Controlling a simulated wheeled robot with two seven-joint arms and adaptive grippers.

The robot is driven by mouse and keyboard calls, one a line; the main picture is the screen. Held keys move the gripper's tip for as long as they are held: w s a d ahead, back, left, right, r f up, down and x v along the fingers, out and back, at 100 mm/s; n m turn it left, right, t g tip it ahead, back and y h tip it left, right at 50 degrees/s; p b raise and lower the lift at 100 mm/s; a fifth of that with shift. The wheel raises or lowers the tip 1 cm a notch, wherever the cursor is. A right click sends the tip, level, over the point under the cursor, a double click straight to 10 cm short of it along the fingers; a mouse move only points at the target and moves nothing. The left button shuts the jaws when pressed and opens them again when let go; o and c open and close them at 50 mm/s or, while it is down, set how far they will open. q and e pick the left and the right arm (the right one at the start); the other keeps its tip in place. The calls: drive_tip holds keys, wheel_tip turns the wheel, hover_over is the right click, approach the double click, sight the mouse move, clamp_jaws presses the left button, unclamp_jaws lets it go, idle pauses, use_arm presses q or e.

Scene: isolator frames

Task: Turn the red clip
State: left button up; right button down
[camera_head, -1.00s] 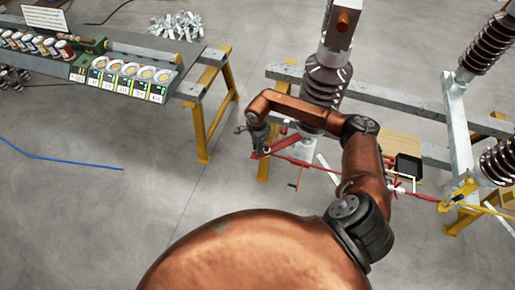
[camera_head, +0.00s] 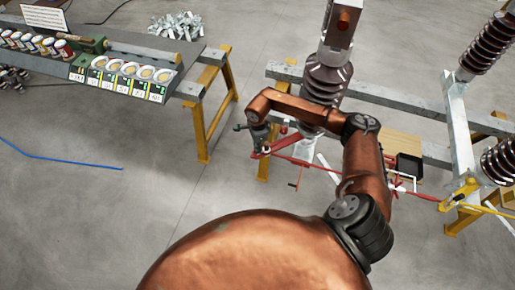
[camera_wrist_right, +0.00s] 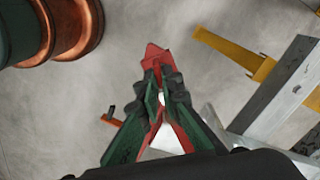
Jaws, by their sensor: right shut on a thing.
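The red clip (camera_wrist_right: 154,58) shows in the right wrist view, with its pointed red jaw end sticking out beyond my fingertips and red legs running back between the fingers. My right gripper (camera_wrist_right: 163,92) has green and black fingers closed on the clip. In the head view my right gripper (camera_head: 259,143) reaches down at the end of the copper arm. The red clip (camera_head: 262,153) shows there as a small red shape under it, partly hidden. My left gripper is not in view.
A black tray (camera_head: 409,166) lies to the right. A bench (camera_head: 150,50) with cans and gauges stands at the left. Grey floor (camera_head: 120,220) is open at front left.

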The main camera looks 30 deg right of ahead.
drive_tip(key=m+b, duration=0.1)
drive_tip(key=m, duration=0.7)
drive_tip(key=shift+m+b, duration=0.35)
drive_tip(key=shift+m, duration=0.05)
drive_tip(key=m, duration=0.3)
drive_tip(key=shift+m, duration=2.3)
drive_tip(key=c, duration=2.1)
unclamp_jaws()
drive_tip(key=shift+r, duration=0.15)
